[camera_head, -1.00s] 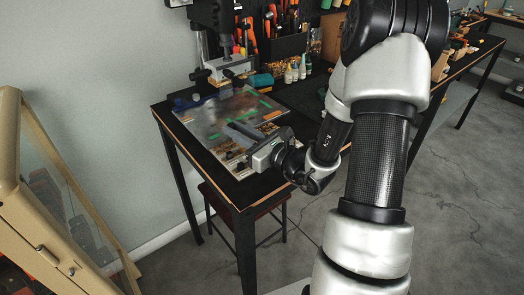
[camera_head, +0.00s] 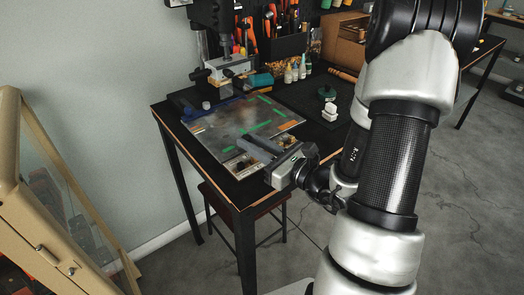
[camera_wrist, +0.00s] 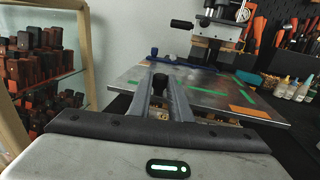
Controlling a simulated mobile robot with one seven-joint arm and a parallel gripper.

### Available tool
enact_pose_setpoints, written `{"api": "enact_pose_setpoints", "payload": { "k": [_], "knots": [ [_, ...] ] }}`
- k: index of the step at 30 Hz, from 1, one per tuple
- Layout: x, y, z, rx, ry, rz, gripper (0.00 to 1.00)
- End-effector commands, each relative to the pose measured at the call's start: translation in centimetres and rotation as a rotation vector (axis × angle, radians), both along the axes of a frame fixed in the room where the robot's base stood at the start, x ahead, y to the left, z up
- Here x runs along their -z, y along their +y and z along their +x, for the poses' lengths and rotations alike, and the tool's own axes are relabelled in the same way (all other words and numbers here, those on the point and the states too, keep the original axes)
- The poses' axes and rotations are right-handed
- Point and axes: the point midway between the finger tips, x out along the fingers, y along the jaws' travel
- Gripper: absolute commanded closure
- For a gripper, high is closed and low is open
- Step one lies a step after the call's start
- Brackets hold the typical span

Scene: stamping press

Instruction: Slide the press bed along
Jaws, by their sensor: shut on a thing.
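The press bed (camera_head: 240,118) is a flat grey metal plate with green and orange tape strips, lying on the black table in front of the press (camera_head: 212,35). It also shows in the wrist view (camera_wrist: 218,92), tilted to the picture and stretching to the right. My gripper (camera_head: 246,144) reaches over the bed's near right side from the right.
A blue part (camera_head: 199,109) sits at the bed's far left edge. Small bottles (camera_head: 295,73), a white block (camera_head: 331,103) and a tool panel stand behind and right. A tan-framed glass cabinet (camera_head: 40,190) stands left. The table's front edge (camera_head: 205,175) is close to the bed.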

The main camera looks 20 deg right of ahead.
Motion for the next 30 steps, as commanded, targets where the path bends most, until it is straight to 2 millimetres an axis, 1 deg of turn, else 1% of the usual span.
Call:
{"api": "enact_pose_setpoints", "payload": {
  "k": [1,12,18,19,22,30],
  "knots": [
    [-0.1,-0.3,-0.3,0.007,-0.003,-0.001,1.00],
    [-0.2,-1.1,-2.8,0.007,0.000,-0.001,1.00],
    [-0.2,-1.5,-3.7,0.007,-0.003,-0.001,1.00],
    [-0.1,-1.4,-3.7,0.006,-0.004,-0.001,0.77],
    [-0.1,-1.4,-3.7,0.005,-0.003,-0.001,0.61],
    [-0.1,-1.3,-3.7,0.002,-0.001,0.000,0.61]
  ]
}}
